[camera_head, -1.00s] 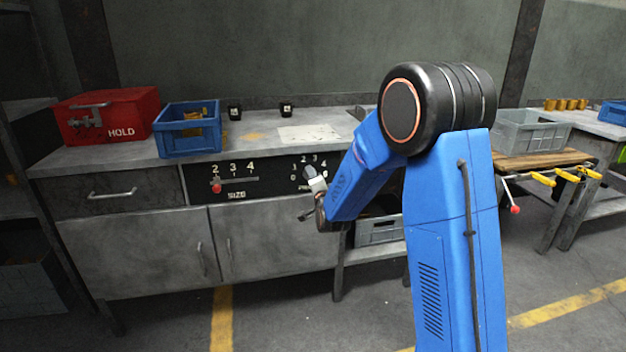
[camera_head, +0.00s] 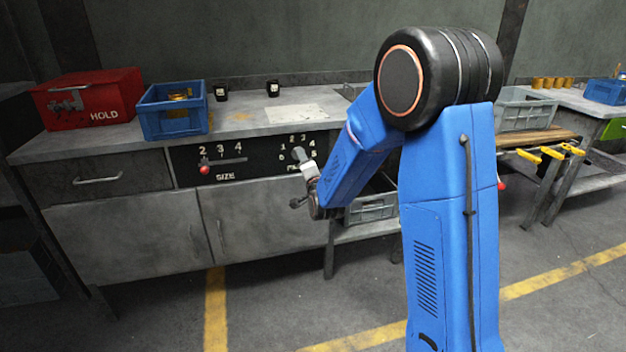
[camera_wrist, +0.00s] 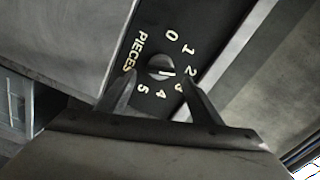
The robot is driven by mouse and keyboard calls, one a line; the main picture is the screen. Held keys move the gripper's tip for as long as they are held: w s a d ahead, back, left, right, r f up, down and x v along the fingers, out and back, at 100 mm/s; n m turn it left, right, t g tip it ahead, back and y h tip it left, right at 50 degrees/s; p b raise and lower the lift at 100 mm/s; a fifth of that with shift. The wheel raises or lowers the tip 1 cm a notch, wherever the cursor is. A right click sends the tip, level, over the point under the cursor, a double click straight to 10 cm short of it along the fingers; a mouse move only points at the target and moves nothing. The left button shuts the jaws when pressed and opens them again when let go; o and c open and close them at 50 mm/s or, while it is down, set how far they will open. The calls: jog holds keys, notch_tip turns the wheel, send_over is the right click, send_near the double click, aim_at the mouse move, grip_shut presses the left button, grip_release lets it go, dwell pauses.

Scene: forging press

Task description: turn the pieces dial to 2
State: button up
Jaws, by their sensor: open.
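In the wrist view a pale line on the knob points right, roughly toward the 2 (camera_wrist: 190,71). My gripper (camera_wrist: 160,82) is open, its two dark fingers spread to either side of the knob. I cannot tell whether they touch it. In the head view my gripper (camera_head: 303,160) is at the dial's panel and hides most of the knob.
The size slider (camera_head: 204,165) with a red knob is left on the same panel. Above, the bench top (camera_head: 240,125) holds a red HOLD box (camera_head: 90,97), a blue crate (camera_head: 172,110) and two small black cups. A grey crate (camera_head: 372,208) sits on a low shelf below right.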

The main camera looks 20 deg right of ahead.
jog(key=s, duration=1.3)
jog(key=shift+s, duration=0.25)
jog(key=s+d+n+g, duration=0.2)
jog(key=s+n+g, duration=0.2)
jog(key=s, duration=0.9)
jog(key=s+d+r+n+g, duration=0.1)
jog(key=s+n+g, duration=0.3)
jog(key=s, duration=0.9)
jog(key=s+d+n+g, duration=0.3)
jog(key=s+n+g, duration=0.2)
jog(key=s, duration=0.8)
jog(key=shift+s+d+r+n, duration=0.2)
jog(key=shift+d+r+n, duration=0.1)
jog(key=shift+n, duration=0.2)
